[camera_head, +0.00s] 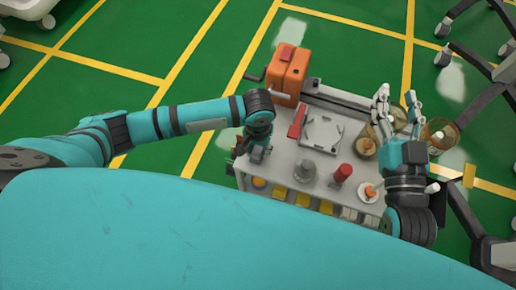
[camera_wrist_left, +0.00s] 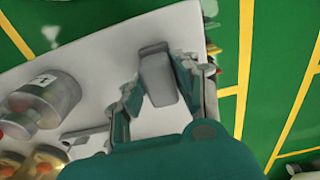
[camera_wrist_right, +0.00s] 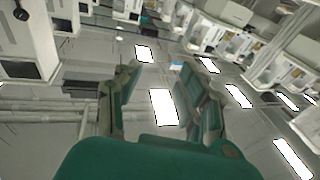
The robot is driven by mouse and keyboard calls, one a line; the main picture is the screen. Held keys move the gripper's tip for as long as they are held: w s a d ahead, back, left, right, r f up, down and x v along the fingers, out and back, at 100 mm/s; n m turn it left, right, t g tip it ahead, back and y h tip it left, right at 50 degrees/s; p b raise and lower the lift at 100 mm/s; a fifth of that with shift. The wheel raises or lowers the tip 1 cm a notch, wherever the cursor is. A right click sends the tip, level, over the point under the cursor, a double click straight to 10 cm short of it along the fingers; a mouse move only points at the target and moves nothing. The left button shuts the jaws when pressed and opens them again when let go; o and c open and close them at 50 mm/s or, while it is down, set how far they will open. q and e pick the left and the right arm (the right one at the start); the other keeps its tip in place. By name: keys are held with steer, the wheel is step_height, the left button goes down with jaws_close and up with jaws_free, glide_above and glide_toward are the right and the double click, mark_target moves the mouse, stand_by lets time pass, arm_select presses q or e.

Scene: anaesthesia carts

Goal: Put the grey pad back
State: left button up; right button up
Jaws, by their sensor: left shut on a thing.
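The grey pad (camera_wrist_left: 155,72) is a small rounded grey block between the fingers of my left gripper (camera_wrist_left: 158,84) in the left wrist view. The gripper is shut on it. In the head view my left gripper (camera_head: 256,152) is over the left edge of the white cart top (camera_head: 278,172). I cannot tell whether the pad touches the cart top. My right gripper (camera_head: 396,104) is open and empty, fingers upward, over the cart's right side; its wrist view shows the ceiling.
An orange device (camera_head: 289,72) with a crank stands at the cart's back left. A red block (camera_head: 297,122), a pale square plate (camera_head: 321,131), a metal canister (camera_head: 304,170) and a red cylinder (camera_head: 342,173) stand on top. Amber bowls (camera_head: 441,132) are at right. Green floor lies left.

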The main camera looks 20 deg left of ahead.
arm_select(q)
steer(key=o, duration=1)
